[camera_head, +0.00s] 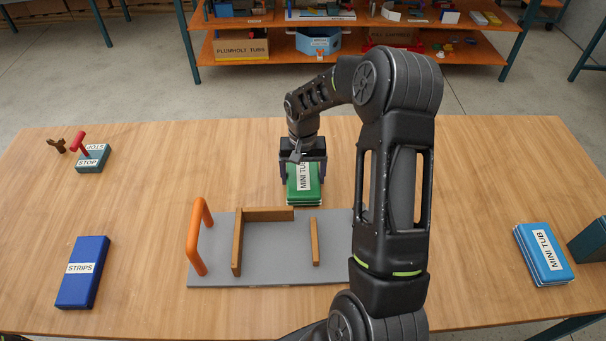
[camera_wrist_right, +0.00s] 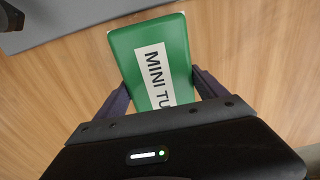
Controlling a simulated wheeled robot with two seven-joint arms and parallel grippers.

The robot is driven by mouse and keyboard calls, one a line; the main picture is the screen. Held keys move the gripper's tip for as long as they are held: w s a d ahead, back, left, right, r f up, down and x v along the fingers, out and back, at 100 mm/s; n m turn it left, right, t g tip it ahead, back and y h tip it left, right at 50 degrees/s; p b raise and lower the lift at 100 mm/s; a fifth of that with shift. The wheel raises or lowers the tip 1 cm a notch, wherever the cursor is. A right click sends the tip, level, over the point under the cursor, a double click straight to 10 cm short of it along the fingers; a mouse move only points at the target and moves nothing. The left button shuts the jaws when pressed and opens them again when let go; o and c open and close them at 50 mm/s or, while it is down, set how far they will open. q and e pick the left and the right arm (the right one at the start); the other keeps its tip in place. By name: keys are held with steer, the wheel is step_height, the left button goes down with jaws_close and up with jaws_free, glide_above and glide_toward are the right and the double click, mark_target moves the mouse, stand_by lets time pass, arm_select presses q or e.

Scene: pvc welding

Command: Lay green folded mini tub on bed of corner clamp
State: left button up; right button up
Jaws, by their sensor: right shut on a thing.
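The green folded mini tub (camera_head: 305,188) is a flat green block with a white label reading "MINI TU", the rest hidden. My right gripper (camera_head: 304,172) is shut on its two sides, behind the corner clamp. The tub also shows between the fingers in the right wrist view (camera_wrist_right: 155,58). I cannot tell whether it touches the table. The corner clamp (camera_head: 275,272) has a grey bed with wooden strips at the back, left and right, and an orange handle (camera_head: 198,236) at its left. My right arm hides the bed's right end. My left gripper is not in view.
A blue "STRIPS" box (camera_head: 83,272) lies at left. A light blue "MINI TUB" box (camera_head: 543,253) and a dark teal box (camera_head: 590,241) are at right. The table (camera_head: 200,150) around the tub is clear.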

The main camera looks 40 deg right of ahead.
mark_target(303, 174)
steer(key=shift+f, duration=0.2)
steer(key=o, duration=1.5)
steer(key=shift+r, duration=0.1)
steer(key=shift+r, duration=0.2)
steer(key=shift+w+r, duration=0.1)
steer(key=shift+r, duration=0.15)
step_height(303, 174, up, 11)
steer(key=shift+r+b, duration=0.2)
steer(key=shift+b, duration=0.7)
